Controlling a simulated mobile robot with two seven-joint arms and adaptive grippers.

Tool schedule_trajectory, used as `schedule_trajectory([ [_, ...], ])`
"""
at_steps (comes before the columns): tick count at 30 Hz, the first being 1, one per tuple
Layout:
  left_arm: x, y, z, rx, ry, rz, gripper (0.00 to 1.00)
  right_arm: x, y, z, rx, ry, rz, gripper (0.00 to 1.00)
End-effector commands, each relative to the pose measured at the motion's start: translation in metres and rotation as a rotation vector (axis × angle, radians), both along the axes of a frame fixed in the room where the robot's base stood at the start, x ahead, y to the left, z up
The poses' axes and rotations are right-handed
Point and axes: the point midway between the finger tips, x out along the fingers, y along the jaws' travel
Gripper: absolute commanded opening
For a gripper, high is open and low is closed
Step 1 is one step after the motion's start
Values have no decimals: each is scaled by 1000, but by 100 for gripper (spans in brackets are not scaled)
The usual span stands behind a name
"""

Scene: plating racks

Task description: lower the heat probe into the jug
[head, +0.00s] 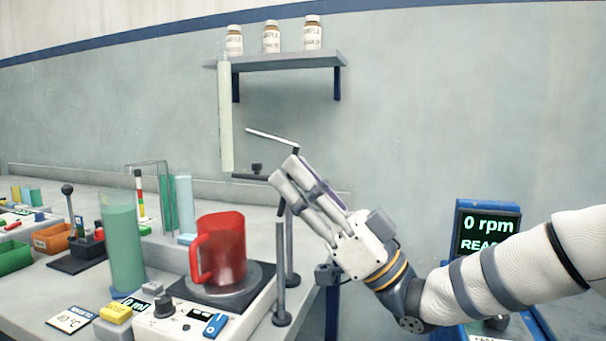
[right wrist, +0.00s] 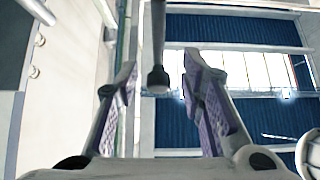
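The red jug (head: 228,240) stands upright on the round plate of the hotplate (head: 262,287), its handle toward the left. A thin grey bent rod (head: 268,139), which looks like the heat probe, is above and right of the jug, outside it. My right gripper (head: 283,178) is at the rod's bent end, with its fingers pointing up and left. In the right wrist view, a dark rod end (right wrist: 158,80) sits between the two fingers with a gap on each side, so the gripper looks open. The fingers hide part of the rod. My left gripper is not in view.
A stand post (head: 281,270) and a dark clamp (head: 257,169) are close to my right gripper. A tall green cylinder (head: 122,245) stands left of the jug. A shelf with bottles (head: 275,61) is above. A display reading 0 rpm (head: 487,232) is at right.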

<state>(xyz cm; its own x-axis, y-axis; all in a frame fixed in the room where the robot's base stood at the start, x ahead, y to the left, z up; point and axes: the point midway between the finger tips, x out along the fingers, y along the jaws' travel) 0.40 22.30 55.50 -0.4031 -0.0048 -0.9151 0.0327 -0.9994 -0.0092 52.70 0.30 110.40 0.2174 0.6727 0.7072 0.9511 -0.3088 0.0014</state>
Motion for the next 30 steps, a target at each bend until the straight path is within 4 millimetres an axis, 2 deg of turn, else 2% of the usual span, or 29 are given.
schedule_trajectory([
  [6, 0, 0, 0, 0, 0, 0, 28, 0, 0, -1, 0, 1, 0, 34],
  [10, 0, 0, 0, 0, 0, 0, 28, 0, 0, -1, 0, 1, 0, 4],
  [11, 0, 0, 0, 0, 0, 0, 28, 0, 0, -1, 0, 1, 0, 0],
  [22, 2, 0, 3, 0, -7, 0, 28, 1, 1, 2, -19, 5, 0, 0],
  [30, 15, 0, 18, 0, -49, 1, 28, 10, 5, 11, -158, 42, -3, 0],
])
